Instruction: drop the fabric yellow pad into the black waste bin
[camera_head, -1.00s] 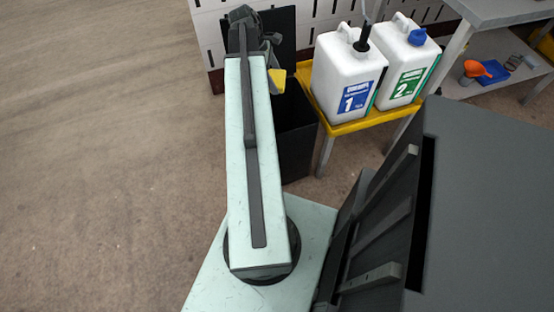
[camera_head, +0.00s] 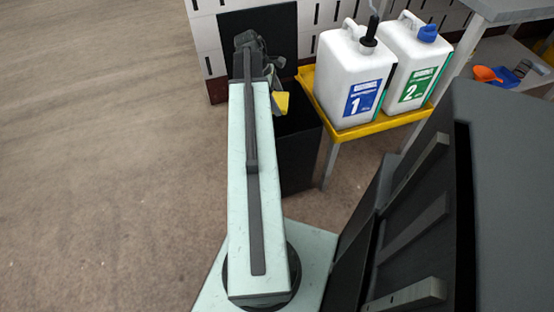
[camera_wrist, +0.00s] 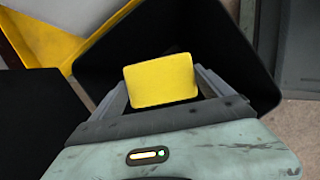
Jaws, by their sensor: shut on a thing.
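The yellow pad (camera_wrist: 160,80) is held between the two fingers of my gripper (camera_wrist: 162,88) in the wrist view. It also shows as a small yellow patch in the head view (camera_head: 281,103), beside the end of my arm. The black waste bin (camera_wrist: 232,38) lies beneath the pad in the wrist view, its dark opening around and behind the pad. In the head view the bin (camera_head: 300,155) stands on the floor just right of my arm, partly hidden by it. The pad appears over the bin's opening; its exact height above the rim is hard to tell.
A yellow-topped stand (camera_head: 372,127) right of the bin holds white canister 1 (camera_head: 345,75) and white canister 2 (camera_head: 415,60). A white slotted panel (camera_head: 208,45) with a black board (camera_head: 275,30) stands behind. Floor at left (camera_head: 100,150) is clear.

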